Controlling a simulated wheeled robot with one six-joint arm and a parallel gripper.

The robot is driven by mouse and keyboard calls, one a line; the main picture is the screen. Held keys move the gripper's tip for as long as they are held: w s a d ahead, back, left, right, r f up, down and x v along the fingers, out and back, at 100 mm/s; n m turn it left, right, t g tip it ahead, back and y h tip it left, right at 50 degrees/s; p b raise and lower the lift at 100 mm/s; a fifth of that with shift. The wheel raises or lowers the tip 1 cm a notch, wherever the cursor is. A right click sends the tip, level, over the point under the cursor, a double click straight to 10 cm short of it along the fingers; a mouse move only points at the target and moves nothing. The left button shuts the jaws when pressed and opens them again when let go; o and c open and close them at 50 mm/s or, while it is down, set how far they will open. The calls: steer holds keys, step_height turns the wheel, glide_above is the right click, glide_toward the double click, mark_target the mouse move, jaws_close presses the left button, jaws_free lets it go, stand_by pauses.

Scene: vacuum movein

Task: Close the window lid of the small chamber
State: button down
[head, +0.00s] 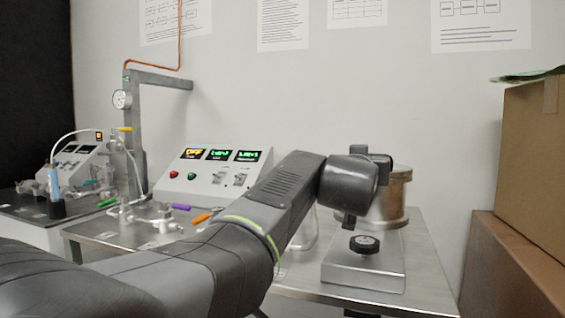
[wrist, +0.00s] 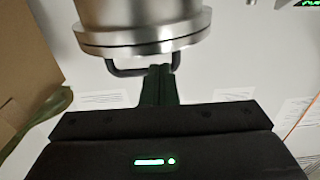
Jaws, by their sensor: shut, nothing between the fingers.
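The small chamber is a steel cylinder (head: 391,198) on a metal base at the right of the table, partly hidden behind my wrist in the head view. In the wrist view its cylinder (wrist: 140,12) fills the top, ending in a round rim (wrist: 145,45). The rim shows two stacked discs with a thin dark line between them; I cannot tell which is the window lid. A black handle (wrist: 122,72) sticks out from the rim. My gripper (wrist: 160,72) is shut and empty, its fingertips at the handle, seemingly touching it. In the head view the fingers are mostly hidden.
A black knob (head: 364,244) sits on the metal base (head: 364,270) below my wrist. Cardboard boxes (head: 530,150) stand close on the right. A control box (head: 213,172) and valves with coloured handles (head: 181,207) are on the table to the left.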

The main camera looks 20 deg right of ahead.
steer(key=shift+r, duration=0.1)
steer(key=s+a+f+p, duration=0.1)
steer(key=s+a+f, duration=0.1)
steer(key=s+a, duration=0.3)
steer(key=shift+s+f, duration=0.2)
steer(key=shift+s, duration=0.3)
stand_by(0.3)
steer(key=w+d+r+b, duration=0.1)
steer(key=w+d+r, duration=0.1)
steer(key=w+d, duration=0.3)
steer(key=shift+w, duration=0.5)
stand_by(0.3)
steer(key=shift+r, duration=0.2)
